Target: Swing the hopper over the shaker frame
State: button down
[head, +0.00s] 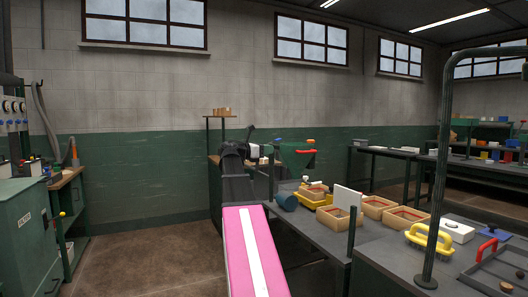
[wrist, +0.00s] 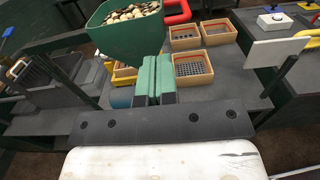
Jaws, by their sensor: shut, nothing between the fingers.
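The green hopper (wrist: 125,32) is full of small pale and brown pieces in the wrist view, and a red handle (wrist: 178,12) shows at its right. In the head view the hopper (head: 292,159) hangs above the bench's far end, with its red handle (head: 306,152). My gripper (wrist: 154,66) is shut and empty, its green fingers just in front of the hopper's lower part. I cannot tell whether they touch it. A yellow frame (wrist: 122,79), perhaps the shaker frame, sits low behind the fingers; it also shows in the head view (head: 316,203), partly hidden.
Wooden sieves (head: 405,219) stand on the grey bench beside a white upright panel (head: 347,198). A blue cylinder (head: 287,201) lies at the bench's left end. A dark bent post (head: 440,150) rises at the right. The floor (head: 150,250) at left is clear.

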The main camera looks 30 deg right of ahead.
aim_at(292, 148)
jog(key=d, duration=0.6)
jog(key=s+d, duration=0.1)
jog(key=d, duration=0.1)
jog(key=shift+d, duration=0.6)
